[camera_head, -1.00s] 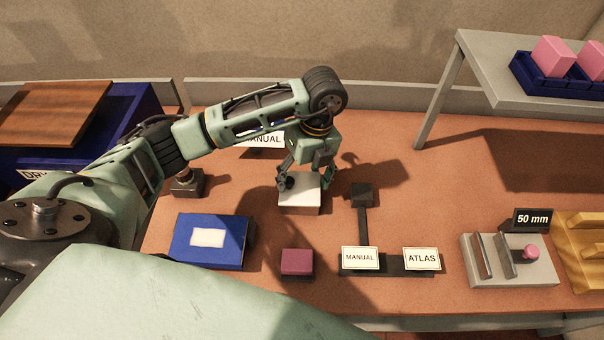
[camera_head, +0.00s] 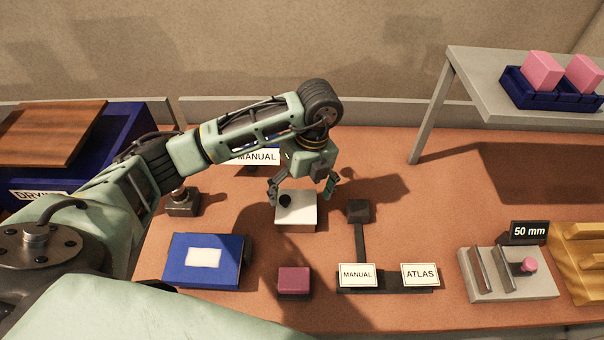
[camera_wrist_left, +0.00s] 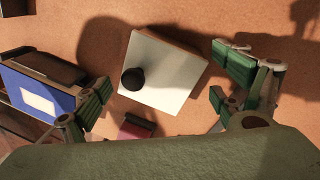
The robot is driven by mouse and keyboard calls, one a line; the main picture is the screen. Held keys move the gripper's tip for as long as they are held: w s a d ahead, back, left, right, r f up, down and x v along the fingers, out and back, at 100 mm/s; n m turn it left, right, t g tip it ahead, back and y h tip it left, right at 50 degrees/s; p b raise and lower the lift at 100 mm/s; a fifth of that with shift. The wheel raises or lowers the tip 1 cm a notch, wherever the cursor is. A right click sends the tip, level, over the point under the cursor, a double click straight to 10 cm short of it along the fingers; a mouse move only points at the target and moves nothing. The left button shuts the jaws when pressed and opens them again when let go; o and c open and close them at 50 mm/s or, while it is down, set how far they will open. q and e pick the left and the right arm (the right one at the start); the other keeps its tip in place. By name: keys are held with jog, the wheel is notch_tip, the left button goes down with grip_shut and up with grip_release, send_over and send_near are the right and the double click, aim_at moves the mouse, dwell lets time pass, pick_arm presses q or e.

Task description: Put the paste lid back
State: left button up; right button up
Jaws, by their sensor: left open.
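A white square lid (camera_head: 302,213) with a black round knob (camera_head: 285,200) lies flat on top of a low box near the middle of the table. In the left wrist view, the white lid (camera_wrist_left: 172,68) and its knob (camera_wrist_left: 133,80) lie between my spread fingers. My left gripper (camera_head: 301,189) is open and empty just above the lid, with one finger on either side and pointing down. I cannot tell how snugly the lid is seated. My right gripper is not in view.
A blue box with a pale patch (camera_head: 224,275), a maroon block (camera_head: 293,280) and a dark stand with MANUAL and ATLAS cards (camera_head: 388,283) lie in front. A grey fixture (camera_head: 515,287) and a raised shelf (camera_head: 480,80) with pink blocks (camera_head: 543,70) are at right.

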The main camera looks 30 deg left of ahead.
aim_at(306, 197)
pick_arm(q)
notch_tip(306, 197, up, 11)
jog(key=w+d, duration=0.1)
jog(key=shift+w, duration=0.25)
